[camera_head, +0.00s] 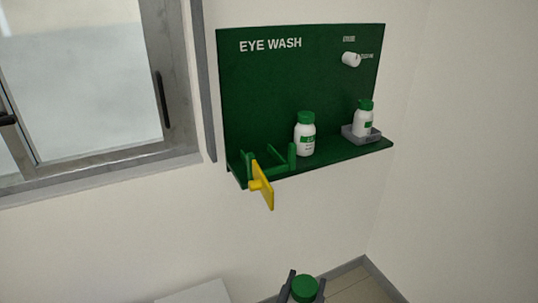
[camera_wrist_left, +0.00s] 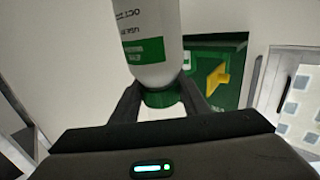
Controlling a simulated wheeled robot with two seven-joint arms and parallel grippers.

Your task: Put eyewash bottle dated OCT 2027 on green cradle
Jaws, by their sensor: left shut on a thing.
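My left gripper (camera_head: 304,284) is low at the bottom edge of the head view, shut on a white bottle with a green cap (camera_head: 305,287). In the left wrist view the fingers close around the capped end of this bottle (camera_wrist_left: 148,40). Its date print looks upside down and seems to include OCT; the year is unclear. The green cradle (camera_head: 283,164) is at the left end of the green shelf, above and left of the gripper, and looks empty. A yellow paddle (camera_head: 262,186) sticks out at its front. My right gripper is not in view.
The green EYE WASH board (camera_head: 262,85) carries the shelf. One bottle (camera_head: 305,138) stands right of the cradle; another (camera_head: 364,121) stands in a grey tray (camera_head: 372,139). A white nozzle-like part (camera_head: 351,59) is above. A window (camera_head: 90,80) is left. Space before the shelf is clear.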

